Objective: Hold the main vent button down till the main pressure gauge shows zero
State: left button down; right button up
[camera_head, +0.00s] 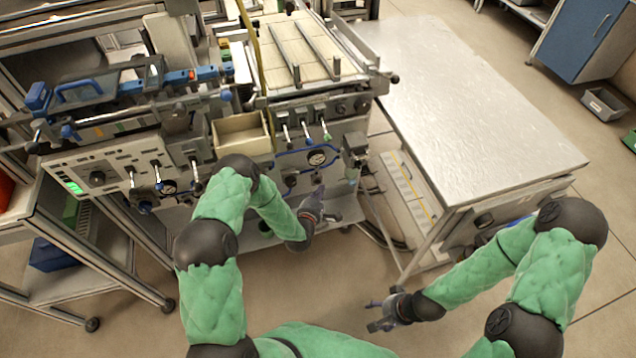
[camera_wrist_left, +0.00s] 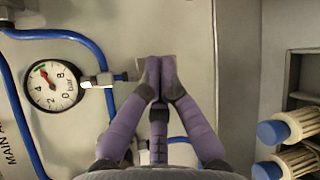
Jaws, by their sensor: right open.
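The main pressure gauge (camera_wrist_left: 53,86) is a round white dial marked bar on the panel; its red needle points to the upper left, away from the 0 at lower right. In the head view a gauge (camera_head: 317,157) shows on the machine front. My left gripper (camera_wrist_left: 158,64) is shut, its purple fingers together, pointing at the panel right of the gauge. Whether the tips touch the panel I cannot tell. No vent button is distinguishable; the fingers cover that spot. In the head view my left gripper (camera_head: 318,198) is low before the panel. My right gripper (camera_head: 380,314) is open and empty, above the floor.
Blue tubing (camera_wrist_left: 95,48) runs around the gauge. Blue-ended cylindrical fittings (camera_wrist_left: 272,132) stand at the right of the wrist view. A metal-topped table (camera_head: 465,110) stands right of the machine, and a wheeled cart (camera_head: 90,270) at the left.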

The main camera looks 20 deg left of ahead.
pick_arm(q)
jog(key=shift+w+a, duration=0.1)
jog(key=shift+w+a, duration=0.15)
jog(key=shift+w, duration=0.1)
jog(key=shift+w+a+r+b, duration=0.1)
jog(key=shift+w+a+b, duration=0.15)
jog(key=shift+w+b, duration=0.15)
dwell(2.9)
jog(key=shift+s, duration=0.1)
dwell(1.9)
jog(key=shift+s+d, duration=0.45)
jog(key=shift+s, duration=0.2)
jog(key=shift+s+d+p, duration=0.3)
jog(key=shift+s+d, duration=0.45)
jog(key=shift+s, duration=0.3)
jog(key=shift+s+d+p, duration=0.3)
jog(key=shift+s+d, duration=0.4)
jog(key=shift+s, duration=0.35)
